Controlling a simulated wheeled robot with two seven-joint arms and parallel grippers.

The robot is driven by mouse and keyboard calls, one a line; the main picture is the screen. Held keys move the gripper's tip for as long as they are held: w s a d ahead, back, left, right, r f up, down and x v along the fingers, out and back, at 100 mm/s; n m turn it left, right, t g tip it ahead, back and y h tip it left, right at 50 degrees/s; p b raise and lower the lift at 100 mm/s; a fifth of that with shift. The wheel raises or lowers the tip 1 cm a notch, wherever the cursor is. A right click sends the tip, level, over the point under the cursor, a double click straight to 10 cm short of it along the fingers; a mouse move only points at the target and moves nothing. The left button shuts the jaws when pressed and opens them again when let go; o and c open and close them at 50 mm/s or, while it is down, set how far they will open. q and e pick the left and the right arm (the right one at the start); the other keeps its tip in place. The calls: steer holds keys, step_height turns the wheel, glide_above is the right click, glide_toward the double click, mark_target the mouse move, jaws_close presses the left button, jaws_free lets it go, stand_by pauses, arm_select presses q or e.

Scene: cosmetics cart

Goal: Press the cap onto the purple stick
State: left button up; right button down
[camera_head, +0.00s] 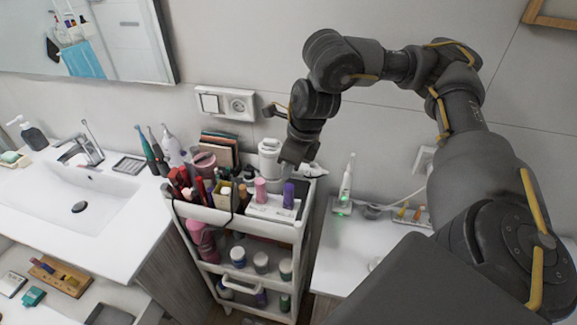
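The purple stick (288,196) stands upright in a white holder (270,208) on the cart's top tier, right of a pink stick (260,190). I cannot make out a separate cap, nor whether the purple stick is capped. My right gripper (294,154) hangs from the dark arm above and behind the purple stick, with a gap between them in the picture. Its fingers are small and dark, so I cannot tell whether they are open or hold anything. My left gripper is not in view.
The white cart (238,217) has a crowded top tier with brushes and bottles at left. A white appliance (268,158) stands behind. A sink (85,195) is at left. At right, a white counter (345,255) holds a toothbrush (347,180) and has free room in front.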

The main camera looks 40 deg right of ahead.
mark_target(285, 186)
steer(key=shift+f+b, duration=1.05)
steer(key=shift+f, duration=0.6)
steer(key=shift+r, duration=0.1)
step_height(285, 186, up, 7)
steer(key=p, duration=0.7)
steer(key=shift+p, duration=0.35)
